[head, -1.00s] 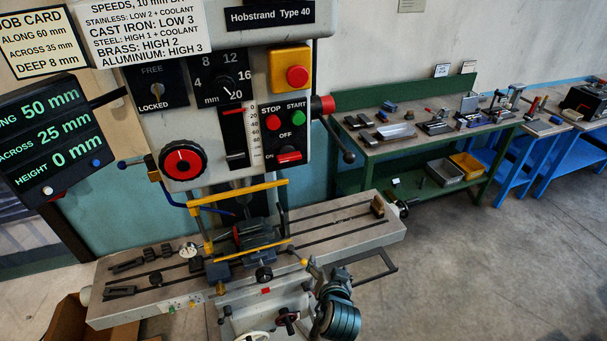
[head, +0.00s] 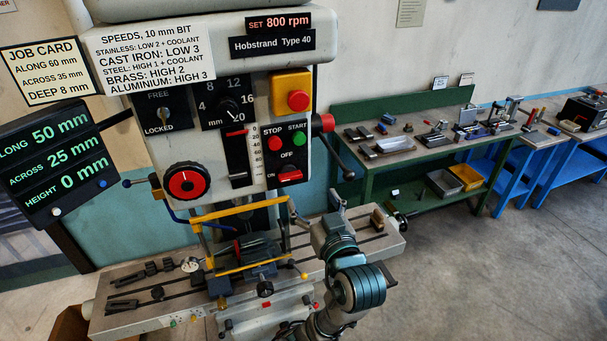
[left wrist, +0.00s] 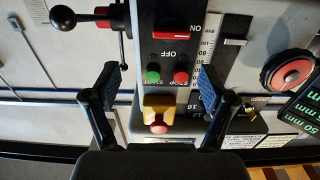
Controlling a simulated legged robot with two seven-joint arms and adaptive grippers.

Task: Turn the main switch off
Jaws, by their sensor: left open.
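The main switch, a red lever (head: 290,176) on a black panel, sits at the lower right of the milling machine's front. Its lever is down beside the ON mark, below the OFF mark. In the left wrist view the red lever (left wrist: 171,36) is at the top, upside down. My left gripper (head: 317,212) is open and empty, below and to the right of the switch in the head view. Its two spread fingers also show in the left wrist view (left wrist: 160,88), apart from the panel. My right gripper is not in view.
Red STOP (head: 275,144) and green START (head: 299,139) buttons sit just above the switch. A yellow box with a red button (head: 298,101) is higher up. A black-knobbed lever (head: 348,174) sticks out at right. A yellow guard frame (head: 240,209) stands below.

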